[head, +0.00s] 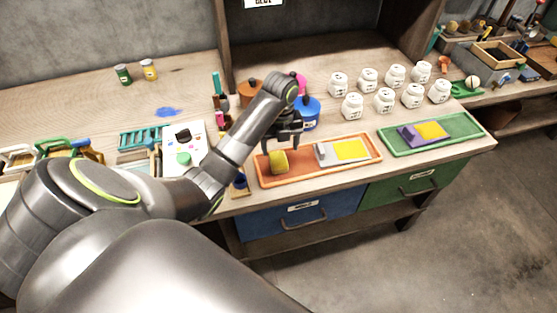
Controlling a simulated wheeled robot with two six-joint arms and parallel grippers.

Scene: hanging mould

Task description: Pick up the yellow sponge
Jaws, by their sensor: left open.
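The yellow sponge (278,162) is a small dark-yellow block at the left end of the orange tray (300,173). My left arm reaches in from the left across the bench. My left gripper (281,146) points down over the sponge, with its jaws open. The fingertips are very close to the sponge's top, and I cannot tell whether they touch it. My right gripper is not in view.
A grey-and-yellow block (351,149) lies in the orange tray, right of the sponge. A green tray (462,133) holds a purple-and-yellow block (432,130). Several white jars (384,100) and a blue pot (308,117) stand behind. Drawers sit below the bench edge.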

